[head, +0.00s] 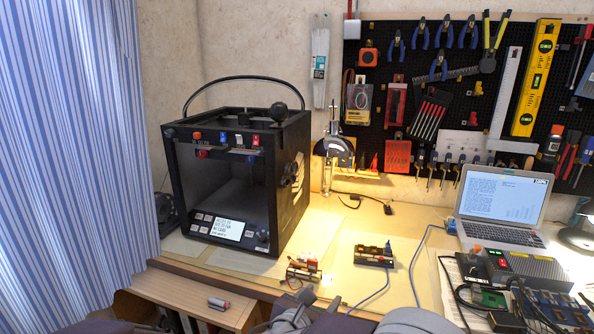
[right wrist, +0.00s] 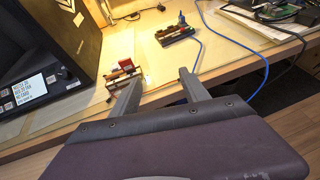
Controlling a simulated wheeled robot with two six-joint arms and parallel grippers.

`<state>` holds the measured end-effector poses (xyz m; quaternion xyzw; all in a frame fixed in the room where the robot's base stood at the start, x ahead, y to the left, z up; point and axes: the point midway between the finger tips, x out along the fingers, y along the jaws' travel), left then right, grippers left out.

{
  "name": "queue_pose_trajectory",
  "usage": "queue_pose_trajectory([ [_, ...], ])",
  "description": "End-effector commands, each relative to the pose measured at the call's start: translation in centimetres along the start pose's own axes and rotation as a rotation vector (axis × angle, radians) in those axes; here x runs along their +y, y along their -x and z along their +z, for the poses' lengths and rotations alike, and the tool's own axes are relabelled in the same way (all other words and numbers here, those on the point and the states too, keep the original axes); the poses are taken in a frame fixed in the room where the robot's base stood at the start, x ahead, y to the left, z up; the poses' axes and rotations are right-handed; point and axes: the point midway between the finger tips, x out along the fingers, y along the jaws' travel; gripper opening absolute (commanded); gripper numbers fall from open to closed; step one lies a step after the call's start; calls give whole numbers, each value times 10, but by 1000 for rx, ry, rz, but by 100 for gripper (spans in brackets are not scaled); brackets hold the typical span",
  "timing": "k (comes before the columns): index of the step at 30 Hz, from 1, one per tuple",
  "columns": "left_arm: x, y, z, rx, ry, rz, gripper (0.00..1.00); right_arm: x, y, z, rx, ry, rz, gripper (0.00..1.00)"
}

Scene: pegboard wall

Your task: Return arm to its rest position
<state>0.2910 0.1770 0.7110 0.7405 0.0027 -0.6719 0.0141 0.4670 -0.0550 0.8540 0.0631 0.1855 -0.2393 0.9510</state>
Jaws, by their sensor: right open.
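My right gripper (head: 321,299) is at the bottom middle of the head view, low in front of the workbench edge. In the right wrist view its two grey fingers (right wrist: 160,80) stand apart with nothing between them. A small module with red and white parts (right wrist: 124,70) lies on the bench just beyond the left finger; it also shows in the head view (head: 303,269). I cannot tell if the finger touches it. A purple-grey part of my left arm shows at the bottom left edge of the head view; its fingers are not clear.
A black 3D printer (head: 290,195) stands on the bench (head: 330,235). A second module (head: 374,256) with a blue cable lies right of centre. A laptop (head: 500,208) and electronics (head: 527,268) fill the right. A tool pegboard (head: 405,70) hangs behind. A marker (head: 219,303) lies on a lower wooden surface.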

Motion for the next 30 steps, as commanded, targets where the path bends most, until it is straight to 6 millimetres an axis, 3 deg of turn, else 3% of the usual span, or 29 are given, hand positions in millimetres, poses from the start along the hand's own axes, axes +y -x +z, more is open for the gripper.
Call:
queue_pose_trajectory([
  [5, 0, 0, 0, 0, 0, 0, 68, -57, -30, 17, 18, -85, -152, 53],
  [10, 0, 0, 0, 0, 0, 0, 68, -141, -50, 8, 114, -247, -375, 53],
  [13, 0, 0, 0, 0, 0, 0, 68, -204, -47, -18, 217, -455, -564, 53],
  [15, 0, 0, 0, 0, 0, 0, 68, -244, -33, -49, 304, -683, -725, 53],
  [17, 0, 0, 0, 0, 0, 0, 68, -267, -14, -79, 371, -927, -868, 53],
  [20, 0, 0, 0, 0, 0, 0, 68, -271, 14, -120, 437, -1325, -1061, 53],
  [24, 0, 0, 0, 0, 0, 0, 68, -244, 38, -154, 462, -1802, -1255, 53],
  [28, 0, 0, 0, 0, 0, 0, 68, -206, 43, -168, 422, -2218, -1406, 53],
  [29, 0, 0, 0, 0, 0, 0, 68, -197, 36, -164, 393, -2336, -1416, 53],
  [30, 0, 22, -2, -2, 0, 0, 68, -197, 44, -142, 377, -2349, -1422, 53],
])
